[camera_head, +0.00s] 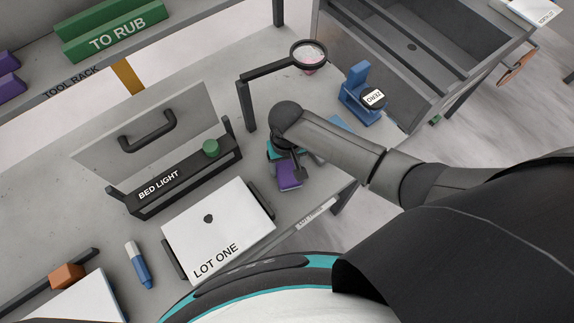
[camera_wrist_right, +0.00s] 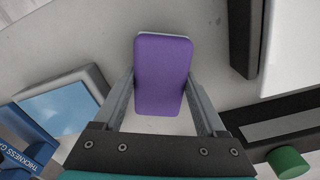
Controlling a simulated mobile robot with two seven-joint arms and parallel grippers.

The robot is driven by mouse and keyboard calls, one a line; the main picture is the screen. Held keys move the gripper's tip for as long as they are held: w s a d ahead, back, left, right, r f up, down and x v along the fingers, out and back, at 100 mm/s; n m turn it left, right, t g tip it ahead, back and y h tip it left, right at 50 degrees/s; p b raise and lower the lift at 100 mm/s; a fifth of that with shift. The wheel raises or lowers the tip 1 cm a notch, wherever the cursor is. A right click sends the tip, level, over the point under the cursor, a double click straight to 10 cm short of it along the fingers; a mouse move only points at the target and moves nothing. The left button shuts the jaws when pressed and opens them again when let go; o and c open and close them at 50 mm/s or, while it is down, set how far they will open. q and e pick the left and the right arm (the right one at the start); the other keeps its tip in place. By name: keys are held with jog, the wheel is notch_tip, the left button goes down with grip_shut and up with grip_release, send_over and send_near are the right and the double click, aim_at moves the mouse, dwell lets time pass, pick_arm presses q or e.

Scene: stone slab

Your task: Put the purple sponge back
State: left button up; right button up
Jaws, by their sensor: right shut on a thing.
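The purple sponge (camera_head: 289,175) is low over the slab, to the right of the white LOT ONE board. It also shows in the right wrist view (camera_wrist_right: 162,72), with its broad purple face toward the camera and a pale edge along its top. My right gripper (camera_wrist_right: 161,88) has a finger on each side of it and is shut on it. In the head view the right gripper (camera_head: 290,165) is partly hidden under its own wrist. I cannot tell whether the sponge touches the slab. My left gripper is not in view.
A green TO RUB holder (camera_head: 118,32) and purple blocks (camera_head: 9,73) sit on the tool rack at upper left. The BED LIGHT box (camera_head: 165,185), LOT ONE board (camera_head: 215,225), magnifier (camera_head: 309,55) and blue gauge (camera_head: 358,92) stand around my right gripper.

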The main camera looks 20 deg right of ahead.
aim_at(287, 166)
jog(key=shift+f, duration=0.15)
jog(key=o, duration=1.1)
jog(key=shift+o, duration=0.2)
notch_tip(287, 166, up, 12)
jog(key=p, duration=0.2)
jog(key=shift+p, duration=0.3)
